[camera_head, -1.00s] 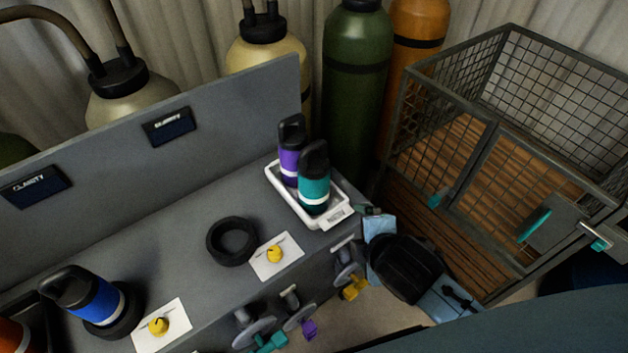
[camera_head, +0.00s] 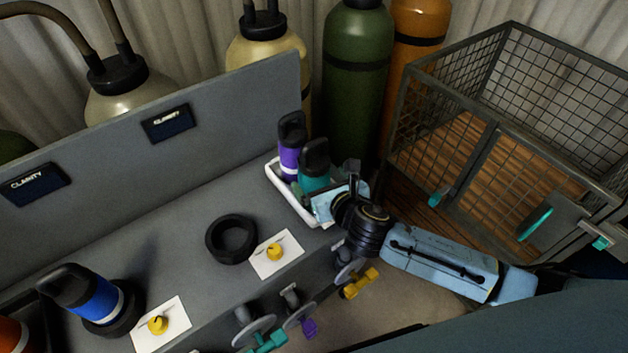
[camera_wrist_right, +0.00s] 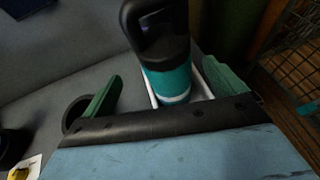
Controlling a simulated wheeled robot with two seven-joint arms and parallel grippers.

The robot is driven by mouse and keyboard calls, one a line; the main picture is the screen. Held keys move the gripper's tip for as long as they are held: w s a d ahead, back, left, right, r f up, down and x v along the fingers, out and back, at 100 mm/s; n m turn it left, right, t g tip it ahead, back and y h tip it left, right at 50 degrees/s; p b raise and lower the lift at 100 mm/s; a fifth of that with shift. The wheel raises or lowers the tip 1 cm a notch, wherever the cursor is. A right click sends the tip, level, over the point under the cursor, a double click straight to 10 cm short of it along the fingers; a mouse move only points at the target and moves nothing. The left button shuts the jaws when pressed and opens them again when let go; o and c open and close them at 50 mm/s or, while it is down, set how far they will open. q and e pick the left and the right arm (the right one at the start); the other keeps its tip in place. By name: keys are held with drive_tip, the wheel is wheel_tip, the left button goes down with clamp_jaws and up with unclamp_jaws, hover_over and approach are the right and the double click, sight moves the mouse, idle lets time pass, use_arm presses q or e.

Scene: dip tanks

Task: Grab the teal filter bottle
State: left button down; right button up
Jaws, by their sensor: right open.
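The teal filter bottle (camera_head: 314,172) stands upright in a white tray (camera_head: 279,196), with a black handled cap and a white band. In the right wrist view the bottle (camera_wrist_right: 168,80) is ahead of and between the two green fingers. My right gripper (camera_head: 322,192) is open at the bottle's near side, and it hides the bottle's lower part in the head view. In the right wrist view the gripper (camera_wrist_right: 170,92) has a wide gap; I cannot tell if either finger touches the bottle. My left gripper is not in view.
A purple bottle (camera_head: 290,155) stands right behind the teal one in the tray. A blue bottle (camera_head: 88,297), a black ring (camera_head: 231,239) and yellow knobs on white cards (camera_head: 277,254) are on the grey bench. A wire cage (camera_head: 481,150) stands to the right.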

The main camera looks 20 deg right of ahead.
sight(314, 166)
drive_tip(key=shift+d+r+b+x, duration=0.1)
drive_tip(key=shift+d+x, duration=0.05)
drive_tip(key=shift+x, duration=1)
drive_tip(key=shift+d+r+b+x, duration=0.1)
drive_tip(key=shift+x, duration=1.05)
drive_tip(key=shift+d+r+b+x, duration=0.1)
drive_tip(key=shift+d+x, duration=0.05)
drive_tip(key=shift+x, duration=1)
drive_tip(key=shift+w, duration=0.1)
drive_tip(key=c, duration=1.9)
drive_tip(key=shift+c, duration=0.2)
